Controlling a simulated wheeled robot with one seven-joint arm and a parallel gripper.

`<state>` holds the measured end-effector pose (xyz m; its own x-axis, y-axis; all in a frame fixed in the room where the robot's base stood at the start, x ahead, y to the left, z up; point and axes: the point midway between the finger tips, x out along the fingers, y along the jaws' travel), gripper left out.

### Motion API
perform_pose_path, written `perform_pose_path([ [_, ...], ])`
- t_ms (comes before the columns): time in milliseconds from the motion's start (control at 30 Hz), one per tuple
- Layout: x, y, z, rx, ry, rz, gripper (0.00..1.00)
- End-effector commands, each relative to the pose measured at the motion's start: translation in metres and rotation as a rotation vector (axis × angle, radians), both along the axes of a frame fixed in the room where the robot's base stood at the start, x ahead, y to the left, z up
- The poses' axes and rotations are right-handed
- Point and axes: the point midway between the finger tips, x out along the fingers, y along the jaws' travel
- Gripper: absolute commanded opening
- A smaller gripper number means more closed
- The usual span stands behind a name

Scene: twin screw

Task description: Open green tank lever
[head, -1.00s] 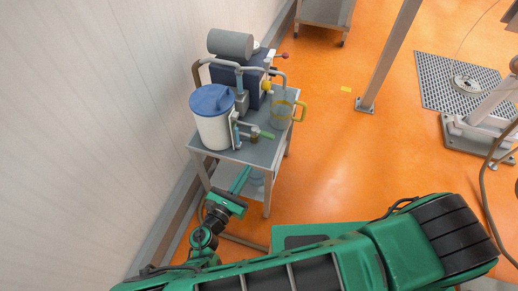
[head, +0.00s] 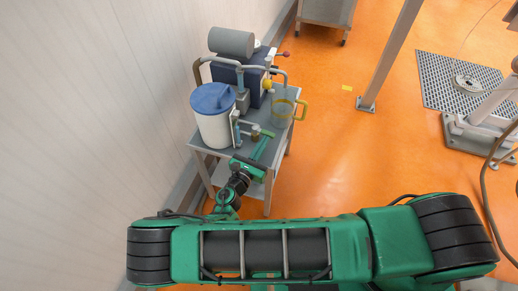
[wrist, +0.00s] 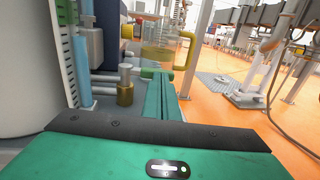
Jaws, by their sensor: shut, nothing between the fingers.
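The white tank with a blue lid (head: 214,114) stands on a small grey table. Its outlet has a brass-coloured valve (wrist: 125,92), with a short green lever (wrist: 148,73) pointing right in the wrist view. My gripper (head: 263,147) reaches over the table's front edge to the valve area, and its green fingers (wrist: 165,85) also show in the wrist view. The fingers are together with nothing held. Their tips are beside the right end of the lever and partly overlap it in view; I cannot tell whether they touch.
A clear jug with a yellow handle (head: 283,111) stands just beyond my fingertips. A blue machine with a grey cylinder (head: 231,42) stands behind the tank. The wall is close on the left. Orange floor (head: 340,150) is open to the right.

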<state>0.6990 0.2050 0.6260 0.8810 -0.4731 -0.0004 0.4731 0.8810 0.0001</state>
Motion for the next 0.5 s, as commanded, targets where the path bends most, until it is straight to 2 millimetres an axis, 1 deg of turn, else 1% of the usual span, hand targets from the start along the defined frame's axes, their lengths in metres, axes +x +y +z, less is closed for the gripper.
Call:
perform_pose_path([
  [367,0.0022,-0.0014,0.0,0.0,0.0,0.0,0.0],
  [500,0.0109,-0.0096,0.0,-0.001,0.0,-0.002,0.0],
])
